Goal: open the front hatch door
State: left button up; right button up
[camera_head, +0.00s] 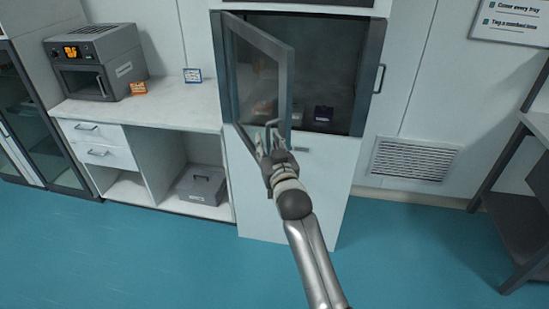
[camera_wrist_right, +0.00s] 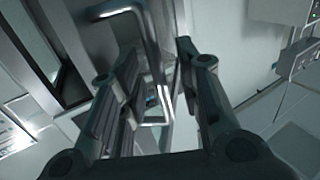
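The front hatch door (camera_head: 257,85) is a glass panel in a grey frame on the white cabinet. It stands swung out, hinged at its left side, so the dark compartment (camera_head: 330,75) behind it is open to view. Its metal handle (camera_head: 270,128) is low on the door's free edge. My right gripper (camera_head: 270,150) is at the handle. In the right wrist view the bent handle bar (camera_wrist_right: 154,50) runs between the two spread fingers (camera_wrist_right: 160,85), with gaps visible beside it. My left gripper is out of view.
Inside the compartment is a small dark box (camera_head: 323,114). A counter (camera_head: 185,105) with a grey oven-like device (camera_head: 97,62) stands left. A grey box (camera_head: 201,186) sits on the shelf below. A dark-framed rack (camera_head: 515,190) is at right. The blue floor (camera_head: 400,260) is clear.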

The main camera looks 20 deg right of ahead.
jog(key=s, duration=1)
jog(key=shift+s+a, duration=0.4)
jog(key=shift+a, duration=0.05)
